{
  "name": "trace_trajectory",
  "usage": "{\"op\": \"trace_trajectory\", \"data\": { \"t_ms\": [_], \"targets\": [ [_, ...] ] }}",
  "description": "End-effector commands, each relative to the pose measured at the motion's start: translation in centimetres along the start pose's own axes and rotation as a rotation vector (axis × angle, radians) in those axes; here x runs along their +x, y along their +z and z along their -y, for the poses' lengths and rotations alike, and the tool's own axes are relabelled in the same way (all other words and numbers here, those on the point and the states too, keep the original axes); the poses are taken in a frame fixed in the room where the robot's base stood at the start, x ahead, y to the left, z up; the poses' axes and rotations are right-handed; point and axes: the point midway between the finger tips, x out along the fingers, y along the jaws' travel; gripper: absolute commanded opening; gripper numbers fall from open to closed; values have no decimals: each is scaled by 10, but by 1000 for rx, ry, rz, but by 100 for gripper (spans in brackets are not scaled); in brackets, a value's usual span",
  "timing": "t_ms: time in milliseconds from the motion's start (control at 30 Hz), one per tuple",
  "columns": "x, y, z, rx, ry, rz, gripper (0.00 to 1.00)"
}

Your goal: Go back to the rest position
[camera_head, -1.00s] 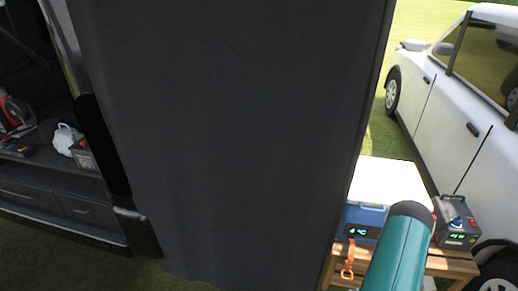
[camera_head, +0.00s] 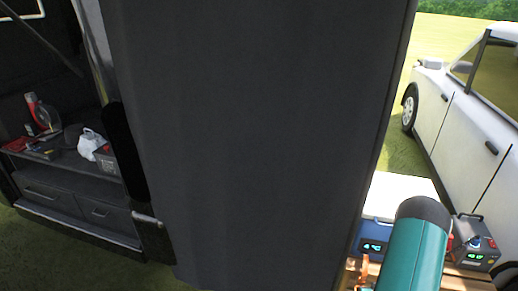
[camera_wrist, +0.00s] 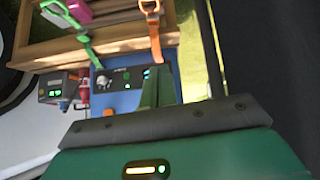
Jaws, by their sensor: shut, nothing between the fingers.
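My gripper (camera_wrist: 158,88) shows in the wrist view as two green fingers close together beyond the grey and green palm, with nothing held between them. The fingers appear in front of a blue cooler box (camera_wrist: 118,97); I cannot tell whether they touch it. In the head view, my teal arm link rises at the lower right, and my gripper is hidden there. The cooler (camera_head: 372,246) with a white lid stands behind that link.
A large dark panel (camera_head: 245,140) fills the middle of the head view. A grey powered box (camera_head: 474,243) stands beside the cooler. A white car (camera_head: 455,120) is at the right. An open vehicle compartment with a shelf (camera_head: 65,165) is at the left. Grass lies beyond.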

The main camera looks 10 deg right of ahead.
Motion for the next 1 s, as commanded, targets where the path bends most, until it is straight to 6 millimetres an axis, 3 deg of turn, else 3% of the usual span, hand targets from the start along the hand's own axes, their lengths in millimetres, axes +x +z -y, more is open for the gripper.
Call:
{"op": "trace_trajectory", "data": {
  "t_ms": [267,500,800,1000],
  "targets": [
    [-49,-103,37,-67,3,23,0],
    [-116,-177,86,-116,-9,52,0],
    [-220,-235,152,-164,-47,85,0],
    [-297,-249,193,-195,-88,110,0]
  ]
}}
